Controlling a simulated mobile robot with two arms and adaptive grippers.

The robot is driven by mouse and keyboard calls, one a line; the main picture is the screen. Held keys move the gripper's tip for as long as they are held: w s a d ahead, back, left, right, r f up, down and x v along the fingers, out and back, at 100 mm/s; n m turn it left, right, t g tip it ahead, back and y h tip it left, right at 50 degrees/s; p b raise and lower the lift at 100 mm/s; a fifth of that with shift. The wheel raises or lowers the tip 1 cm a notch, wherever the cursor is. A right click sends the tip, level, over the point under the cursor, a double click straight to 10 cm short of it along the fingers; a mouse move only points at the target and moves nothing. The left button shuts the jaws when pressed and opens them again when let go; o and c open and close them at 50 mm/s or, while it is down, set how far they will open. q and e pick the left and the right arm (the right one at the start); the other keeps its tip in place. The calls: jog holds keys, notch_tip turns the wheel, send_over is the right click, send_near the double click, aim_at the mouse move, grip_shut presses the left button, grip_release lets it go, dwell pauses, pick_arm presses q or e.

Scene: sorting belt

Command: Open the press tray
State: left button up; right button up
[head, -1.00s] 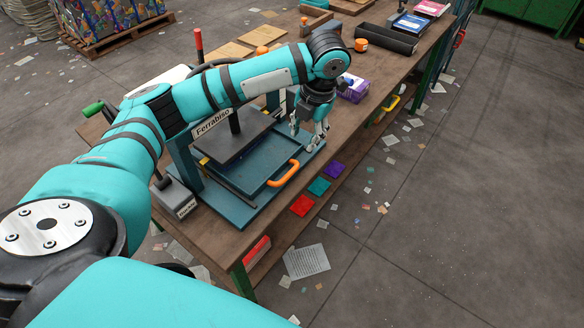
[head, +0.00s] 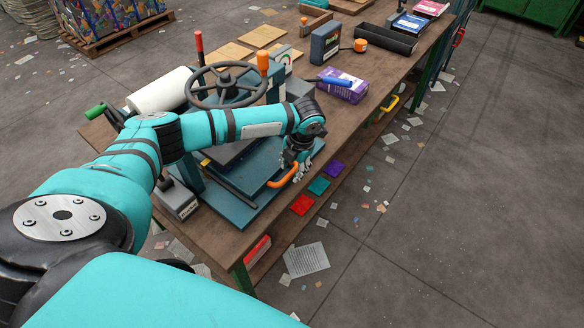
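The press tray (head: 257,179) is a flat teal tray low in the press, with an orange handle (head: 283,177) on its front edge. The press handwheel (head: 228,84) stands above it, behind my arm. My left gripper (head: 300,172) is down at the right end of the orange handle, fingers pointing down. It overlaps the handle in the head view; I cannot tell whether the fingers touch it or are closed. My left forearm hides much of the press plate and the back of the tray. My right gripper is not in view.
A purple box (head: 343,88) stands right of the press and a white roll (head: 160,92) behind left. The floor in front holds scattered paper scraps.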

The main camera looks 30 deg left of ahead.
pick_arm(q)
jog(key=shift+a+f, duration=0.1)
jog(key=shift+f, duration=0.55)
grip_shut()
